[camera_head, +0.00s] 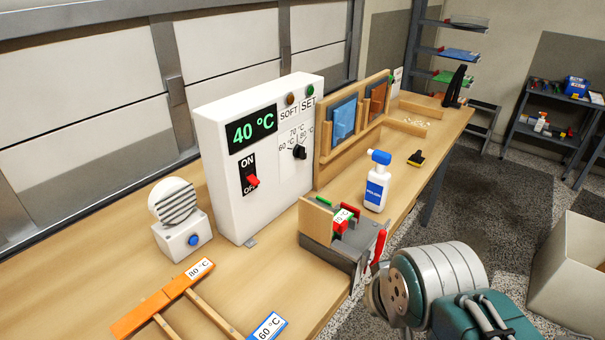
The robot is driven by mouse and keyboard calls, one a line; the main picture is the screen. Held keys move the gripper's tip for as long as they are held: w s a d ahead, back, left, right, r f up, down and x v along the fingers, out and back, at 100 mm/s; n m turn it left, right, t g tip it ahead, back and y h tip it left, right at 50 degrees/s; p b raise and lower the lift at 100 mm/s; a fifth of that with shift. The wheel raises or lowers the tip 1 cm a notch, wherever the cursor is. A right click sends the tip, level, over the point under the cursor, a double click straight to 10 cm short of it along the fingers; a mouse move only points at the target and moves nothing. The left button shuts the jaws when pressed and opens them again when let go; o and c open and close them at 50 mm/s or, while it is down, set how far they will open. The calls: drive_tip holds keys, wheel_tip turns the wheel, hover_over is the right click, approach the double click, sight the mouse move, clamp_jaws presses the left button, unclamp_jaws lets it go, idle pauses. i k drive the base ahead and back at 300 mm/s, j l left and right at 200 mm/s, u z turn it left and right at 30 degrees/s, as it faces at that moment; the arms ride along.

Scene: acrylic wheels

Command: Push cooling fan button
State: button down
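The cooling fan (173,203) is a small white unit with a round striped head, standing on the bench at the left. Its blue round button (194,240) is on the front of its base, facing the bench's front edge. Nothing covers the button. Part of my arm shows at the lower right, in front of the bench. My gripper is not visible in this view.
A white control box (264,157) reading 40 °C stands right of the fan. An orange-ended wooden frame (161,303) lies in front of it. A clamp fixture (345,237) and a white bottle (376,187) stand near the front edge. A cardboard box (570,270) is at the right.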

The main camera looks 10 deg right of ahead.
sight(194, 240)
drive_tip(key=i+l+u, duration=0.15)
drive_tip(key=l+u, duration=0.15)
drive_tip(key=i+l+u, duration=0.25)
drive_tip(key=l+u, duration=0.4)
drive_tip(key=l, duration=0.15)
drive_tip(key=k, duration=0.5)
